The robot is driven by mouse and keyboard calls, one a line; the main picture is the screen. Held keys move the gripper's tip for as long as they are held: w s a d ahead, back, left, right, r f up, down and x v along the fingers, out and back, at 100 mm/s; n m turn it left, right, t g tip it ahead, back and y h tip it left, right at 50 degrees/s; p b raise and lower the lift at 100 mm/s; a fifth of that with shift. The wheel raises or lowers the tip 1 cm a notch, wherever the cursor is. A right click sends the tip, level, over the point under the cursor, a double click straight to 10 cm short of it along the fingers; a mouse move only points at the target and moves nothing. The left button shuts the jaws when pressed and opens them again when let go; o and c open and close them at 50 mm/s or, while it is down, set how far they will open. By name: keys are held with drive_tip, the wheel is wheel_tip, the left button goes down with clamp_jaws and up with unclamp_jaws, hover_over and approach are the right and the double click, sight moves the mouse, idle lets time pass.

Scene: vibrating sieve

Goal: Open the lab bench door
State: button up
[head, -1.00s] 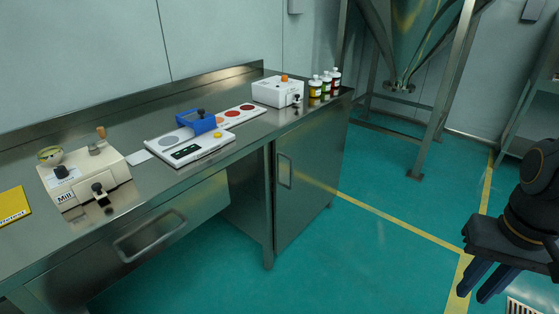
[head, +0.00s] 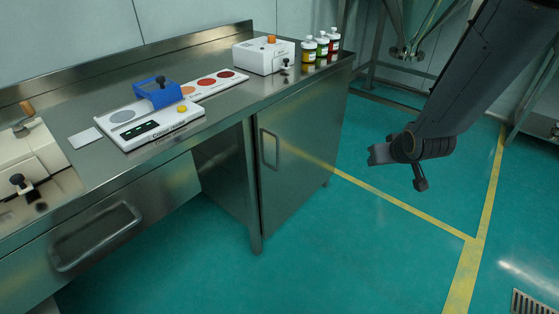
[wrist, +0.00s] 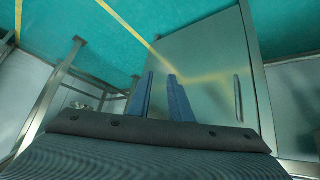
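The lab bench door (head: 308,150) is a brushed-steel panel under the right end of the bench, and it looks shut. Its vertical bar handle (head: 269,150) is near the door's left edge. In the wrist view the door (wrist: 205,75) fills the middle right, with the handle (wrist: 238,98) at its right side. My gripper's two blue fingers (wrist: 160,76) are apart with nothing between them. They point toward the door, left of the handle in that view, and do not touch the handle.
The steel bench top (head: 95,170) carries a white scale (head: 150,125), a white box (head: 262,56) and several bottles at its right end. A drawer handle (head: 98,236) sticks out at the left. A metal frame stands behind. The green floor before the door is clear.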

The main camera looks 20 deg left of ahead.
drive_tip(key=w+a+f+n+t+y+b, duration=0.1)
drive_tip(key=w+a+f+n+y+b, duration=0.2)
drive_tip(key=a, duration=0.4)
drive_tip(key=w+a+f+t+y+b, duration=0.1)
drive_tip(key=w+a+f+y, duration=0.1)
drive_tip(key=w+a+f, duration=0.35)
drive_tip(key=n+y+b, duration=0.3)
drive_tip(key=y, duration=0.4)
hover_over(278, 168)
drive_tip(key=f, duration=0.3)
drive_tip(key=shift+w+a+f, duration=0.1)
drive_tip(key=shift+w+f, duration=0.05)
drive_tip(key=shift+w, duration=0.15)
clamp_jaws()
